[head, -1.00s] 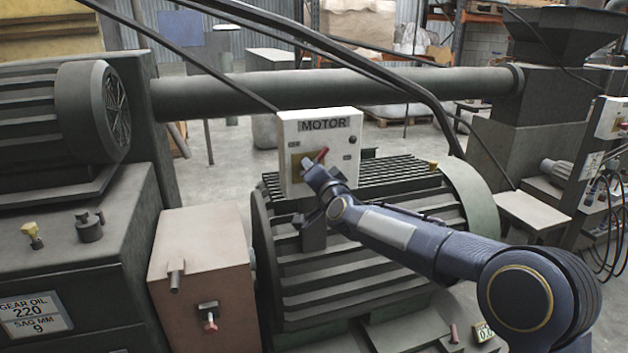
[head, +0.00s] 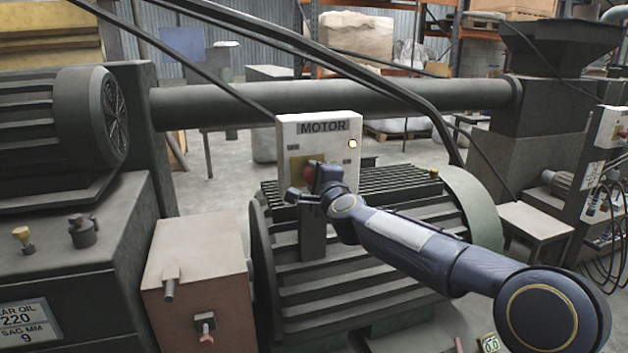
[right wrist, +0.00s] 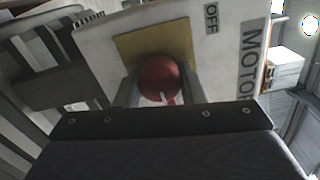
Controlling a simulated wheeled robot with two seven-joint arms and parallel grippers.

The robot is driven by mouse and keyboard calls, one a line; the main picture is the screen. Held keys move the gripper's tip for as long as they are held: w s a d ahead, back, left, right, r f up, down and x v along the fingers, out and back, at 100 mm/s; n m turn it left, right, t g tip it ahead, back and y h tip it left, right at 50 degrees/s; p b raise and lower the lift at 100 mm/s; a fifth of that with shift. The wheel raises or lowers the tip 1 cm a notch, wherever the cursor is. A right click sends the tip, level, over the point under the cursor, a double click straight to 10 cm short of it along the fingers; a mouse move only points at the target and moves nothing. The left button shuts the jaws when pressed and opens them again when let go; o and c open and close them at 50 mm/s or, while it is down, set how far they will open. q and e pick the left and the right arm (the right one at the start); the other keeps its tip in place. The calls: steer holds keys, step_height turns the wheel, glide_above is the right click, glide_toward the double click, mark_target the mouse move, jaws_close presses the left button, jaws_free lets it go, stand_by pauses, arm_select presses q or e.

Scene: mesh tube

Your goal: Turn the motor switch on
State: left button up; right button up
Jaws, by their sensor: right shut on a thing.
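The white motor switch box (head: 339,153) stands on a post in front of the ribbed motor, labelled MOTOR, with a lit yellowish lamp (head: 352,144) at its upper right. Its red switch knob (head: 309,175) sits on a yellow plate (head: 297,166), partly hidden by my right gripper (head: 307,190). In the right wrist view the red knob (right wrist: 159,78) is between the two fingers (right wrist: 158,90), with the yellow plate behind it and an OFF label (right wrist: 210,18) to one side. My right gripper is shut on the knob. My left gripper is not in view.
The large ribbed motor (head: 370,270) lies below and behind the box. A pinkish box (head: 198,270) with a red-handled tap stands to the left. Dark cables and a thick horizontal pipe (head: 240,104) run behind the switch box.

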steer(key=shift+m, duration=0.5)
steer(key=o, duration=1)
steer(key=shift+b+v, duration=1)
steer(key=shift+v, duration=2.9)
